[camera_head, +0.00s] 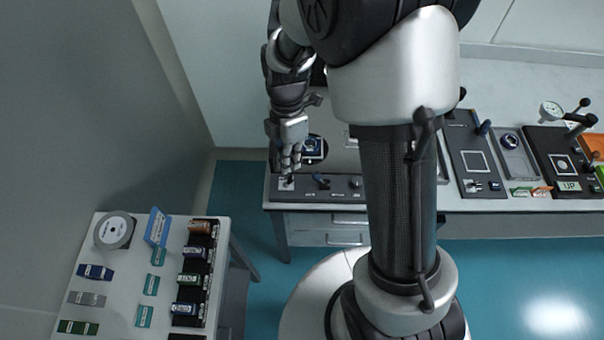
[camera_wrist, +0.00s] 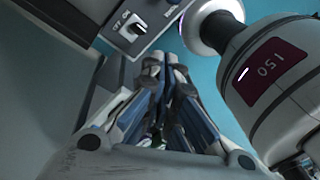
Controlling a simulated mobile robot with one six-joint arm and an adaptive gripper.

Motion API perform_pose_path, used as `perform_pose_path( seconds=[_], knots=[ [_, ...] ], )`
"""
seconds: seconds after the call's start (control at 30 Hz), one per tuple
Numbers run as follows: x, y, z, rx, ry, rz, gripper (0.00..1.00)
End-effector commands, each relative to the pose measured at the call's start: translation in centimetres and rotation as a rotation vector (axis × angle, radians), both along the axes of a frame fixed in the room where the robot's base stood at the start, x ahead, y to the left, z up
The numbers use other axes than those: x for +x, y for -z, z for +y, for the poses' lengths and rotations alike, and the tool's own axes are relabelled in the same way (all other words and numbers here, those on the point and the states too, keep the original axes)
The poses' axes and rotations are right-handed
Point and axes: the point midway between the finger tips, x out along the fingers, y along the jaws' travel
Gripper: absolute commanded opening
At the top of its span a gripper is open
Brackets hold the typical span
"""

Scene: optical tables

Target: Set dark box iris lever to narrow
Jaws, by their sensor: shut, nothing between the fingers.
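My gripper (camera_head: 288,170) is over the left end of the far bench, fingers pointing down. In the wrist view its fingers (camera_wrist: 165,62) are together, with nothing between them. Just beyond the fingertips is a small switch (camera_wrist: 133,27) on a light plate marked ON and OFF. The plate (camera_head: 286,184) also shows below the gripper in the head view; I cannot tell whether the fingers touch it.
More dark panels (camera_head: 480,188) lie along the bench. A side table (camera_head: 125,290) holds several small labelled blocks.

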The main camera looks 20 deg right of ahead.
Motion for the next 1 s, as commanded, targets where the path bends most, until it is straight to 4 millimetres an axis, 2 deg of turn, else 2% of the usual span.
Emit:
perform_pose_path(
  seconds=[0.13, 0.27, 0.7, 0.8, 1.0],
  knots=[
    [-0.1, 0.3, 0.0, 0.0, 0.001, 0.001, 0.0],
    [-0.3, 1.6, 0.1, -0.001, 0.002, 0.003, 0.0],
    [-1.9, 10.6, 0.5, 0.0, 0.003, 0.004, 0.0],
    [-1.2, 9.6, -1.4, 0.0, 0.006, -0.004, 0.0],
    [-0.7, 9.0, -3.0, 0.0, 0.004, -0.002, 0.0]
  ],
)
